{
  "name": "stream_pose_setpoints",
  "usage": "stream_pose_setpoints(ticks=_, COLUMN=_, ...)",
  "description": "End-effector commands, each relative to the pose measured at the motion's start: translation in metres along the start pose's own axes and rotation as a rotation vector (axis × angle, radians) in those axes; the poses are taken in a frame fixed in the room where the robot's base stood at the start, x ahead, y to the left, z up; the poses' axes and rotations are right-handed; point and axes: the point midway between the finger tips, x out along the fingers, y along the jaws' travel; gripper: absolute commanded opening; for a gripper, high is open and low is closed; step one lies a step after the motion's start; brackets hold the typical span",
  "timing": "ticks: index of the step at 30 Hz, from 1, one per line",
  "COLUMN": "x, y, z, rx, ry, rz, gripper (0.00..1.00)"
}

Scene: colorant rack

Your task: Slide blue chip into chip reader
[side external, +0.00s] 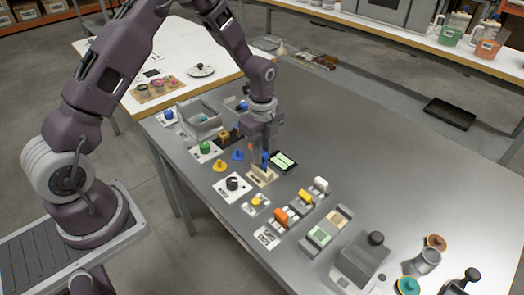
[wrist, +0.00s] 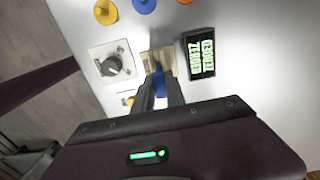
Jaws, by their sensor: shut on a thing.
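My gripper (wrist: 160,85) is shut on the blue chip (wrist: 159,82), which shows as a blue strip between the fingers in the wrist view. In the side view my gripper (side external: 259,165) points straight down, with a bit of blue at its fingers. The chip reader (side external: 262,177), a small beige block, lies directly under the fingertips; it also shows in the wrist view (wrist: 149,56). The chip's lower end is at or just over the reader; I cannot tell whether it is in the slot. A dark display with green text (wrist: 201,52) stands beside the reader.
A black knob on a white plate (side external: 232,185) is left of the reader. Yellow (side external: 220,165) and blue (side external: 238,155) pegs stand behind it. The table's right side (side external: 400,160) is clear.

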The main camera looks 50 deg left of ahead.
Motion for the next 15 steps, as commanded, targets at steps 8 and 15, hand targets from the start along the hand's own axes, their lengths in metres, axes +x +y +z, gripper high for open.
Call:
stream_pose_setpoints(ticks=8, x=0.007, y=0.0, z=0.0, rx=0.0, ry=0.0, rz=0.0, gripper=0.0)
stream_pose_setpoints(ticks=15, x=0.013, y=0.0, z=0.0, rx=-0.001, ry=0.001, rz=0.0, gripper=0.0)
